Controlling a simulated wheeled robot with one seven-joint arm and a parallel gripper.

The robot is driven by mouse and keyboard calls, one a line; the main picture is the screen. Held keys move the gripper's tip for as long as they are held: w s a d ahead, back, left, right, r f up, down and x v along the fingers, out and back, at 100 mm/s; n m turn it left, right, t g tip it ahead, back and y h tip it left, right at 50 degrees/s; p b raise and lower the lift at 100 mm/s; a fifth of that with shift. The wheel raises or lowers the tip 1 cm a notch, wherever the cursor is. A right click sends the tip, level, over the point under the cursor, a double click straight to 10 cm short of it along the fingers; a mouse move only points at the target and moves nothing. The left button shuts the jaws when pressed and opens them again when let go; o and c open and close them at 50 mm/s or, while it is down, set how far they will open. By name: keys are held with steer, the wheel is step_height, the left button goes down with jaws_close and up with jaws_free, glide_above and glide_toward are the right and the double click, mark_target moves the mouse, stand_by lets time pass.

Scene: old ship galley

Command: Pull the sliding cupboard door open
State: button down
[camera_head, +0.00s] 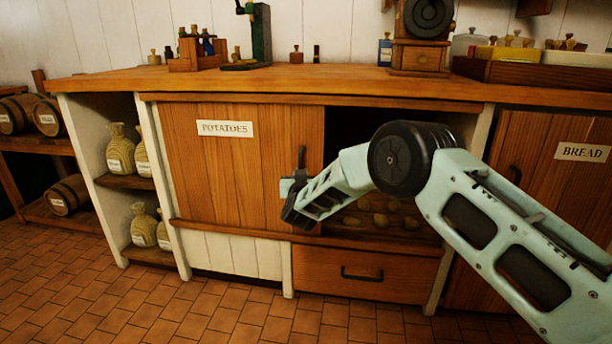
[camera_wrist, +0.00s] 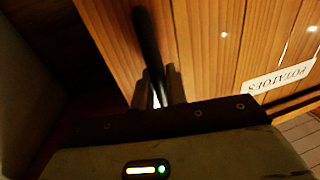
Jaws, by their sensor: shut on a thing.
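The wooden sliding door (camera_head: 221,172) with a POTATOES label covers the left part of the cupboard in the head view. The right part of the cupboard is an open, dark gap with potatoes (camera_head: 387,220) inside, partly hidden by my arm. The door's dark upright handle (camera_head: 302,158) is near its right edge. My gripper (camera_head: 298,184) is shut on the lower part of this handle. In the wrist view, the handle (camera_wrist: 146,38) runs down between the two fingers of my gripper (camera_wrist: 158,90), and the door (camera_wrist: 215,50) fills the upper right.
A drawer (camera_head: 365,273) with a black handle is below the opening. A BREAD door (camera_head: 555,190) is at the right. Open shelves with sacks (camera_head: 120,150) are at the left. The worktop (camera_head: 300,78) above holds bottles, a grinder and trays. The tiled floor in front is clear.

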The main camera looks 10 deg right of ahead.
steer(key=shift+a+f, duration=0.1)
steer(key=c, duration=1.5)
jaws_free()
steer(key=shift+s, duration=0.1)
steer(key=s+a+p, duration=0.1)
steer(key=s+p, duration=0.3)
steer(key=s, duration=1.3)
steer(key=shift+a, duration=0.15)
steer(key=shift+s, duration=0.1)
